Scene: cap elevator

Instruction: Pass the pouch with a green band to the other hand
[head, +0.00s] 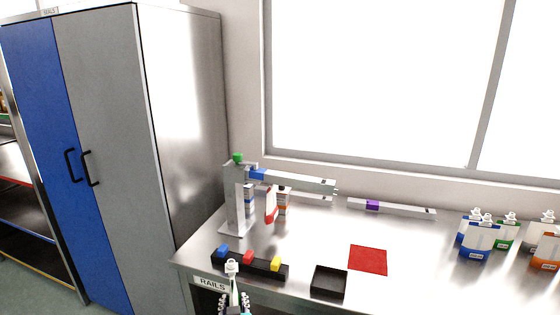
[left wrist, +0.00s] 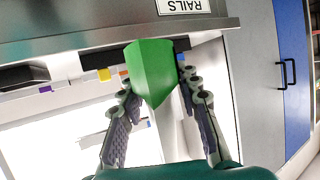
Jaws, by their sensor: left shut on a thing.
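My left gripper (head: 234,300) is at the bottom of the head view, in front of the table's front edge. It is shut on a pouch with a green band (left wrist: 150,70). In the left wrist view the pouch's green part stands between the two fingers (left wrist: 155,115). In the head view the pouch shows edge-on, with its white cap (head: 232,266) upward. My right gripper is in neither view.
A steel table (head: 310,250) holds a black block with coloured pieces (head: 262,266), a black tray (head: 328,282), a red mat (head: 368,260) and a rail stand (head: 236,200). Several other pouches (head: 480,242) stand at the right. A cabinet (head: 105,150) is at the left.

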